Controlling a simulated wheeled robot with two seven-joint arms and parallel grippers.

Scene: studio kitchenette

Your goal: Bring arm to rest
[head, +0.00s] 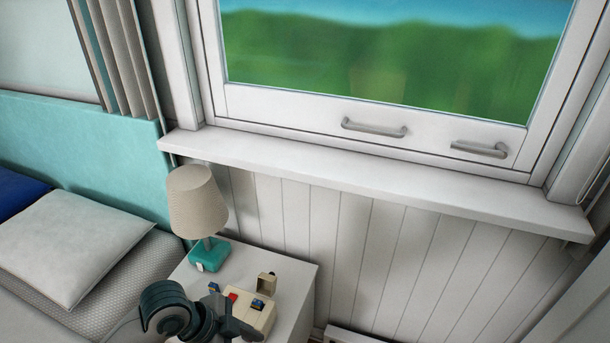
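A dark grey arm of mine comes in at the bottom of the head view, over the nightstand. I take it to be my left arm, and its gripper (236,324) is beside a cream-coloured device (255,310) with a red spot and small blue parts. The gripper overlaps the device in the picture, and I cannot tell if they touch. The fingers are small and partly cut off, so their opening is unclear. My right gripper is not in view.
The white nightstand (296,272) holds a lamp with a beige shade (197,198) and teal base (209,255). A bed with a pale pillow (72,247) is at left. A window sill (370,184) juts out above; panelled wall (400,255) lies below it.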

